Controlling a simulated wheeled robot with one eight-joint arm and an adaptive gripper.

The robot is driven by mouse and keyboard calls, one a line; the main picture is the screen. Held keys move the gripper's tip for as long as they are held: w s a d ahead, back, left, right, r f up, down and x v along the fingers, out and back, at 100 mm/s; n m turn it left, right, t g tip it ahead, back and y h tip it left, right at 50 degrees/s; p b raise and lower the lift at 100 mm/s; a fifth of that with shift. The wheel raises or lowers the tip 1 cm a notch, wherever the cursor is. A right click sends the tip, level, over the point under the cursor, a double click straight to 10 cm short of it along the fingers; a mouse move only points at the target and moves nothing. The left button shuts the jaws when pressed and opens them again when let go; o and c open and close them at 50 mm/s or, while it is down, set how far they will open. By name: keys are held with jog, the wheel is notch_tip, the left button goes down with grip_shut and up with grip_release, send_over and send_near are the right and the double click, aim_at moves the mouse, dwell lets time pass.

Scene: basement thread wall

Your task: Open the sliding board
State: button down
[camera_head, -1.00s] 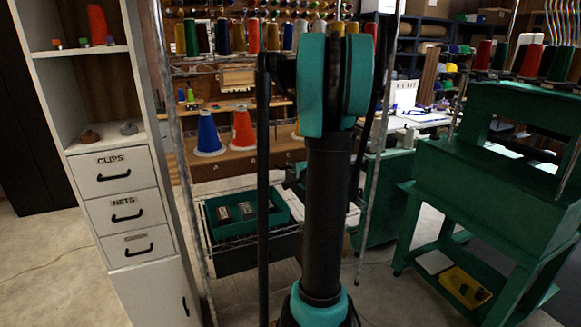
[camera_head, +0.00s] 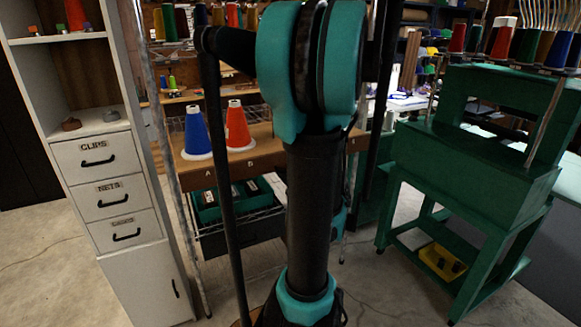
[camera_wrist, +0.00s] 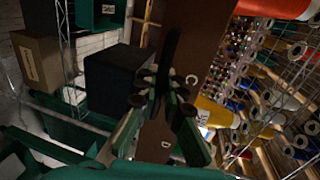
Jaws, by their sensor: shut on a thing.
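The sliding board (camera_head: 228,174) is a brown wooden board in the shelf, with letters A and B on its front. A blue cone (camera_head: 197,135) and a red cone (camera_head: 238,130) stand on it. My arm hides the rest of its front in the head view. In the wrist view the board (camera_wrist: 205,40) runs up the middle, with a letter D near its lower end. My gripper (camera_wrist: 162,110) has its fingers on both sides of the board's front and is shut on it. The exact part held is unclear. My gripper is hidden in the head view.
A white cabinet (camera_head: 110,175) with labelled drawers stands at the left. A green metal stand (camera_head: 470,150) is at the right. A teal tray (camera_head: 207,208) sits below the board. A yellow cone (camera_wrist: 213,112) is close to my gripper. Thin shelf posts flank the board.

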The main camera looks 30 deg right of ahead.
dwell(0.3)
jog(key=c, duration=1.9)
grip_release()
jog(key=shift+s, duration=0.1)
jog(key=v, duration=1.2)
